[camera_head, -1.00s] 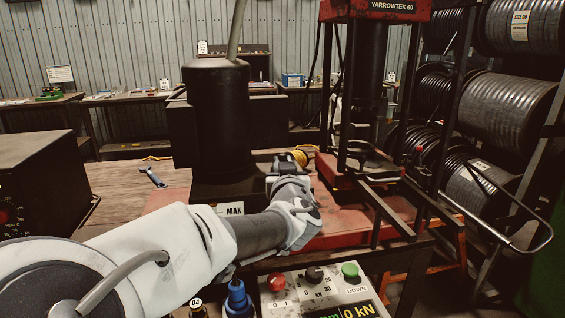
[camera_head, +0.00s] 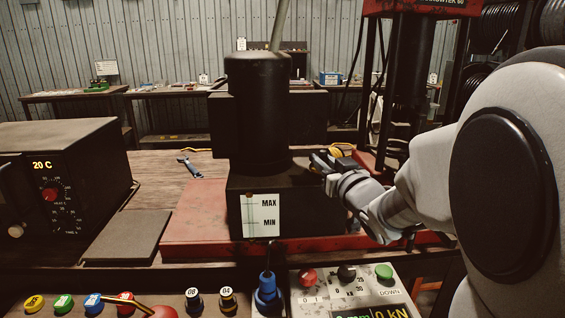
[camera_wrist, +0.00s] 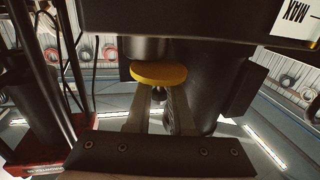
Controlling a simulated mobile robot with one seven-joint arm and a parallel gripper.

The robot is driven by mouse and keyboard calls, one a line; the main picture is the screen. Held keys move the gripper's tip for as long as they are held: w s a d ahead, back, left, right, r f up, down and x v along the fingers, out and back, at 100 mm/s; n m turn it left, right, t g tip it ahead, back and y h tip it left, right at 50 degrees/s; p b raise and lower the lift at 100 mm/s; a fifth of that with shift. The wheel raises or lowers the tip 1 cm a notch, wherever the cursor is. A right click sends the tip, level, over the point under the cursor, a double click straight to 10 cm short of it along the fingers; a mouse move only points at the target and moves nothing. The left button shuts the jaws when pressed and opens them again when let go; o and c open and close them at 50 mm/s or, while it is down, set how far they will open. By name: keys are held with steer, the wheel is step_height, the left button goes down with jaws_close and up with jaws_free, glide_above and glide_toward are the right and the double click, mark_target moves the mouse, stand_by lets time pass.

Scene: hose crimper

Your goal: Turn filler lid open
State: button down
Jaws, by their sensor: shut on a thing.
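The filler lid (camera_wrist: 158,75) is a yellow disc, seen in the wrist view against a dark round neck (camera_wrist: 145,48). My gripper (camera_wrist: 160,92) has its two fingers at the lid's edge and is shut on it. In the head view my gripper (camera_head: 326,163) is at the right side of the black tank unit (camera_head: 258,110). A bit of yellow shows behind it there, but I cannot tell whether that is the lid. The white level label (camera_head: 260,215) with MAX and MIN is on the unit's front.
The unit stands on a red base (camera_head: 185,232). A black box (camera_head: 65,185) reading 20 C is at left. A control panel (camera_head: 350,295) with knobs and a blue connector (camera_head: 267,293) are in front. The red press (camera_head: 405,80) stands behind my arm.

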steer(key=shift+s+d+n+g+y+b, duration=0.15)
steer(key=shift+n+g+y+b, duration=0.2)
steer(key=shift+n+y+b, duration=0.35)
steer(key=shift+s+d+n+g+y+b, duration=0.1)
steer(key=shift+s+n+g+y+b, duration=0.25)
steer(key=shift+y, duration=0.6)
steer(key=shift+d+n+g+y+b, duration=0.1)
steer(key=shift+n+g+y+b, duration=0.3)
steer(key=shift+n+y, duration=0.35)
steer(key=shift+s+d+n+g+y+b, duration=0.1)
steer(key=shift+s+n+g+y, duration=0.05)
steer(key=shift+n+g+y, duration=0.5)
steer(key=shift+s+d+n+g+y+b, duration=0.15)
steer(key=shift+n+g+y, duration=0.25)
steer(key=shift+y, duration=0.4)
steer(key=shift+s+d+n+g+y+b, duration=0.1)
steer(key=shift+s+n+g+y, duration=0.05)
steer(key=shift+n+g+y, duration=0.5)
steer(key=shift+r+y, duration=0.1)
steer(key=shift+y, duration=0.2)
steer(key=c, duration=0.9)
jaws_free()
steer(key=shift+o, duration=0.2)
steer(key=p+v, duration=0.1)
steer(key=v, duration=1.6)
steer(key=shift+s+d, duration=0.2)
